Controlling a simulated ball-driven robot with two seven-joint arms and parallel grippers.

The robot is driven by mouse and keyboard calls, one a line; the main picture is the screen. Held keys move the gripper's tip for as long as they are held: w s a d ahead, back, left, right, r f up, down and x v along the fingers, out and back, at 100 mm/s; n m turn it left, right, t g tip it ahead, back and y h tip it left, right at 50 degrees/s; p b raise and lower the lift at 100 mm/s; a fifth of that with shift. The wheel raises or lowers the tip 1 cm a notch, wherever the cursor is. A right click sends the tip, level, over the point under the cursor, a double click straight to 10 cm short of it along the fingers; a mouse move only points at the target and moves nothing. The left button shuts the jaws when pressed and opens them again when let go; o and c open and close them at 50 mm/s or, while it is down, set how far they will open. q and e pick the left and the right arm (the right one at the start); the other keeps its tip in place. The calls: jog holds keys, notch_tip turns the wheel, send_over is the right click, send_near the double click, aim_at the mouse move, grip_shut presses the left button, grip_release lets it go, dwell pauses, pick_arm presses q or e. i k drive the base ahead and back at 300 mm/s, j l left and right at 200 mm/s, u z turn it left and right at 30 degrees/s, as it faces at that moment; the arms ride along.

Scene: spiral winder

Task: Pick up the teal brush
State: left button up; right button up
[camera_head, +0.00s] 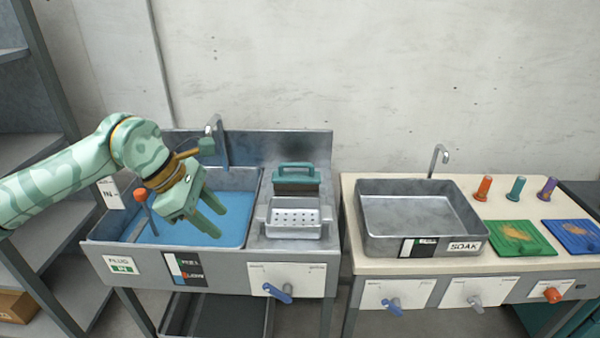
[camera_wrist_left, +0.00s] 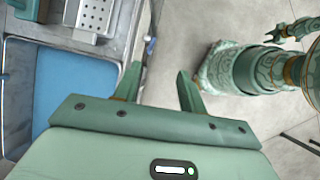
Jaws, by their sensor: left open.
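The teal brush (camera_head: 296,178) has a loop handle and a dark brown lower part. It stands upright on the metal drainboard behind the perforated tray (camera_head: 297,230). A teal piece at the top left corner of the left wrist view (camera_wrist_left: 25,8) looks like part of it. My left gripper (camera_head: 219,221) is open and empty above the blue-filled basin, left of the brush and apart from it. What looks like my right gripper (camera_wrist_left: 288,31) shows small at the upper right there.
The left basin (camera_head: 250,205) holds blue liquid or lining. An orange-topped stick (camera_head: 140,196) and a faucet (camera_head: 219,140) rise near my left arm. A second sink (camera_head: 420,236) stands right, beside colored bottles (camera_head: 516,189) and mats (camera_head: 520,237). Shelves (camera_head: 35,150) stand at left.

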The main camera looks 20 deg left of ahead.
aim_at(282, 179)
jog(key=i, duration=1.25)
